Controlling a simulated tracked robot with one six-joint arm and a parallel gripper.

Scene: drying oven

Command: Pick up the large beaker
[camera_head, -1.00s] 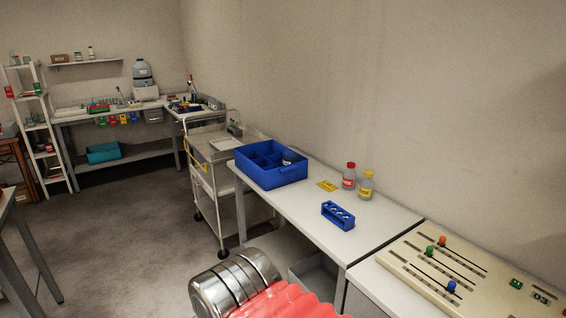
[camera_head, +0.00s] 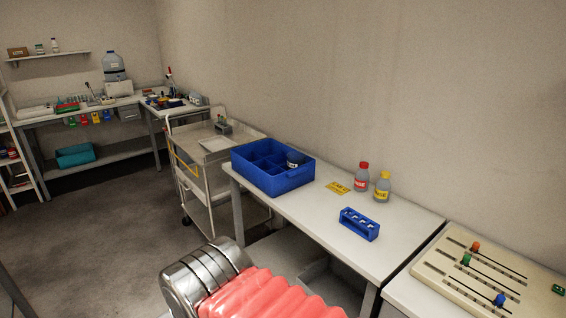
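I cannot make out a large beaker for certain in this view. A blue divided crate (camera_head: 272,181) stands on the near white table, and a small dark round item (camera_head: 295,159) sits in its right rear compartment, too small to identify. My gripper's fingers are not in view. Only a silver and red ribbed section of my arm shows at the bottom, in front of the table.
A red-capped bottle (camera_head: 361,177), a yellow-capped bottle (camera_head: 382,187) and a blue rack (camera_head: 360,224) stand on the white table (camera_head: 400,232). A slider panel (camera_head: 490,277) is at right. A cart (camera_head: 205,165) stands behind the table. Floor (camera_head: 110,240) is clear at left.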

